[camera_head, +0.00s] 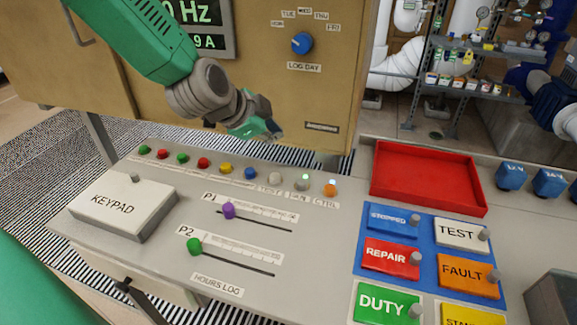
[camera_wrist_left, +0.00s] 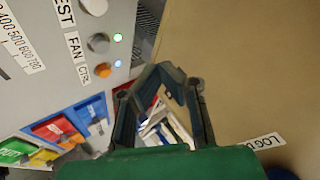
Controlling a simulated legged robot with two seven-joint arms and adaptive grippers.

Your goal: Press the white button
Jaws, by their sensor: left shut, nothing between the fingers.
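A row of round buttons runs along the back of the grey console in the head view. Near its right end are a pale white button (camera_head: 275,178) and a greyer button (camera_head: 303,183), then an orange button (camera_head: 330,190). The wrist view also shows the pale button (camera_wrist_left: 95,6), the grey one (camera_wrist_left: 98,43) and the orange one (camera_wrist_left: 102,71). My left gripper (camera_head: 262,130) is shut and empty, above and behind the row, near the brown cabinet. Its fingers (camera_wrist_left: 160,78) show in the wrist view, apart from the buttons. My right gripper is not in view.
The brown cabinet (camera_head: 340,90) with a blue knob (camera_head: 302,43) stands close behind the gripper. An empty red tray (camera_head: 425,178) lies right of the buttons. A keypad box (camera_head: 122,207), two sliders (camera_head: 229,210) and labelled blocks (camera_head: 388,258) occupy the console.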

